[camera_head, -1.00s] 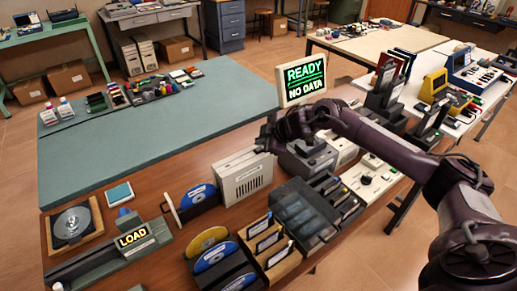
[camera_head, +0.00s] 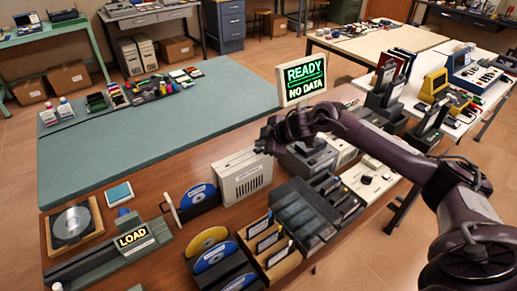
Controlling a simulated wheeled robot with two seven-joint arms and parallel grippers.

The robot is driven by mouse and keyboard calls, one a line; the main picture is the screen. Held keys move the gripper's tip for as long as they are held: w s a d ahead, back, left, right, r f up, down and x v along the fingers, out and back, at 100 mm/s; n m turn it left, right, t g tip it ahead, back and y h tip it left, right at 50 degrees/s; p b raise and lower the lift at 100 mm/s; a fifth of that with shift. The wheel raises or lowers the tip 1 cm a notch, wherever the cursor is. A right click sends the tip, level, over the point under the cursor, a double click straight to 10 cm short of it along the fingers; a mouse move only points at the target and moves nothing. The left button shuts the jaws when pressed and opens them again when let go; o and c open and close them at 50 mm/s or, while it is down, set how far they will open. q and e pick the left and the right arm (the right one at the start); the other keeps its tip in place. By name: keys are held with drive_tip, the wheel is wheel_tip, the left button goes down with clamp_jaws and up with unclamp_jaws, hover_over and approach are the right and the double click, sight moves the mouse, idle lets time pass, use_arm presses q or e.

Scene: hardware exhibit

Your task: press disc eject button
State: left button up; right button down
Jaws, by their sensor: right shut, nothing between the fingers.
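My right gripper (camera_head: 264,144) is shut and empty. It is above the back right corner of a beige vented box (camera_head: 243,176) on the brown bench; I cannot tell whether they touch. A disc (camera_head: 71,224) lies in a square wooden tray at the left. A blue disc (camera_head: 198,196) stands upright left of the beige box. I cannot make out which part is the eject button. My left gripper is not in view.
A lit READY / NO DATA screen (camera_head: 305,78) stands behind my right gripper. Disc racks (camera_head: 209,246), a wooden card holder (camera_head: 283,262) and grey trays (camera_head: 303,216) crowd the front. The green mat (camera_head: 170,120) is mostly clear.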

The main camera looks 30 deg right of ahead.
drive_tip(key=shift+f, duration=0.4)
idle(0.8)
drive_tip(key=shift+r, duration=0.1)
drive_tip(key=shift+r+p, duration=0.7)
wheel_tip(320, 180, up, 5)
drive_tip(key=p, duration=0.4)
drive_tip(key=shift+p, duration=0.3)
idle(0.6)
